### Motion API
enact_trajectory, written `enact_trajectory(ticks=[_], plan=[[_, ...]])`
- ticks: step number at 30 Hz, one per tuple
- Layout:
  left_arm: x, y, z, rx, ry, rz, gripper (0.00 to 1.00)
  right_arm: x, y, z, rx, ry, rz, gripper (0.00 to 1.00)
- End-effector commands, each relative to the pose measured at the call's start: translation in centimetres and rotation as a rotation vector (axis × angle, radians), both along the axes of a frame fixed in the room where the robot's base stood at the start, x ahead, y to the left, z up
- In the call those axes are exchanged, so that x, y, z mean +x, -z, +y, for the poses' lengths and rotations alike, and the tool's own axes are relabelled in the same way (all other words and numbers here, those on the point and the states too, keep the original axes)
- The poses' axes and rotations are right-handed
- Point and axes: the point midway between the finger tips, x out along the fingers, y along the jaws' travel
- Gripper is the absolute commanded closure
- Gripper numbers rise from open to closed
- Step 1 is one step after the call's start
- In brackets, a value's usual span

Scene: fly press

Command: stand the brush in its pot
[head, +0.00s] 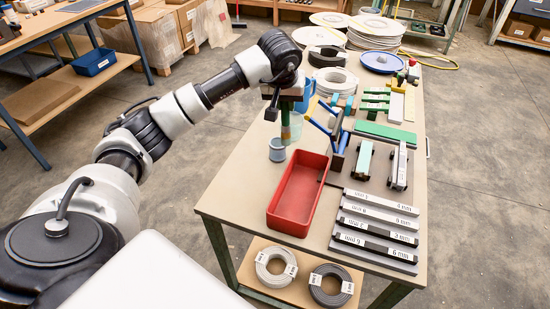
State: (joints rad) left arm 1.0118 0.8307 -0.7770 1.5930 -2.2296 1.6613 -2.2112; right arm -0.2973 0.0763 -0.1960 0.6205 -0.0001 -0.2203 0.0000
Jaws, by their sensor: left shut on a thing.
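My left gripper (286,106) points down over the near left part of the workbench. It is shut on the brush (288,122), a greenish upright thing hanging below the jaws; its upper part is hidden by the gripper. The pot (277,151), a small grey-blue cup, stands on the bench just below and slightly left of the brush. The brush's lower end appears beside and behind the pot, not clearly inside it; I cannot tell its height above the bench. My right gripper is not in view.
A red tray (272,214) lies in front of the pot. A rack of blue-handled tools (335,135) stands to the right, with labelled bars (375,228) nearer. A blue container (306,92) is behind the gripper. Coils and a blue plate (381,62) fill the far end.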

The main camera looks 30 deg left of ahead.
Motion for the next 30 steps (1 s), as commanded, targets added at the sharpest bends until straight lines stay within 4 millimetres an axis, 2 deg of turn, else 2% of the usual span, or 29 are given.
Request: enact_trajectory(ticks=[1, 3, 7, 15, 22, 27, 30], plan=[[1.0, -0.1, 1.3, 0.017, -0.039, -0.002, 1.00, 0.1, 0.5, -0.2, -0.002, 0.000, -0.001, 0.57], [1.8, -0.4, 2.6, 0.037, -0.078, -0.002, 1.00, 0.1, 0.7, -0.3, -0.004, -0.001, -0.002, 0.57], [2.5, -0.1, 3.8, 0.055, -0.111, 0.002, 1.00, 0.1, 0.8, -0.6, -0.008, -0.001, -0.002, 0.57], [2.5, 4.5, 4.0, 0.057, -0.116, 0.006, 1.00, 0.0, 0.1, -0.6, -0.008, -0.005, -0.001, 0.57], [2.5, 6.4, 3.9, 0.056, -0.116, 0.004, 1.00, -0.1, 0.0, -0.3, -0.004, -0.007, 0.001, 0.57], [2.5, 8.8, 3.9, 0.055, -0.116, 0.005, 1.00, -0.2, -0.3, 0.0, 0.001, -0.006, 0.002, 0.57], [2.6, 9.3, 3.9, 0.056, -0.116, 0.001, 1.00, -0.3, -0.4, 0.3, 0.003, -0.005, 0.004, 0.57]])
